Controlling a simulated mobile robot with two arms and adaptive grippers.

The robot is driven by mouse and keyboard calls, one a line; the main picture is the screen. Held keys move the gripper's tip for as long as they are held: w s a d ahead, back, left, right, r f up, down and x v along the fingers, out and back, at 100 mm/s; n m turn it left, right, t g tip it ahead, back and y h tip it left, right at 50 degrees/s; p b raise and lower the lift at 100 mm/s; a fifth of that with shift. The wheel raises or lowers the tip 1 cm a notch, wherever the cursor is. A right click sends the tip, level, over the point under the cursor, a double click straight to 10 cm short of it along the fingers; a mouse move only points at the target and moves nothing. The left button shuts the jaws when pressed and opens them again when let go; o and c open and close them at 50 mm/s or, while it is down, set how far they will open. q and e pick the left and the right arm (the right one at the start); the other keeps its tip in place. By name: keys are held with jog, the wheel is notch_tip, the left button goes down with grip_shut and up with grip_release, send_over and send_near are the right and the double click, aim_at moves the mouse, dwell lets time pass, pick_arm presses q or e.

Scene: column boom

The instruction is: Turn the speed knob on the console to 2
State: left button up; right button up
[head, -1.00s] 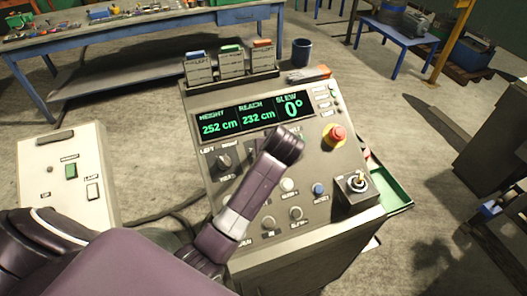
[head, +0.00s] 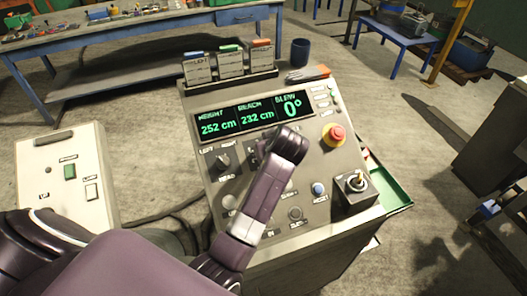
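The console (head: 336,226) stands in the middle, with a display reading height 252 cm, reach 232 cm and slew 0°. A dark knob (head: 223,160) labelled left, right and head sits on its left side. I cannot read a speed label, and my arm covers part of the panel. My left arm comes in from the lower left, and its bent end (head: 288,147) is over the panel just below the display. The fingers are mostly hidden behind it, so I cannot tell whether they are open or touch a knob. My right gripper is not in view.
A red emergency button (head: 334,134), a blue button (head: 318,189) and a joystick (head: 355,183) are on the console's right side. A pale control box (head: 62,180) stands at left. A blue cup (head: 300,52) and binders (head: 230,63) are behind the display.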

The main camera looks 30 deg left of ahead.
pick_arm(q)
jog(key=o, duration=1.2)
jog(key=shift+c, duration=0.2)
jog(key=shift+r, duration=0.1)
notch_tip(320, 180, up, 10)
jog(key=shift+d+f, duration=0.1)
jog(key=shift+f, duration=0.1)
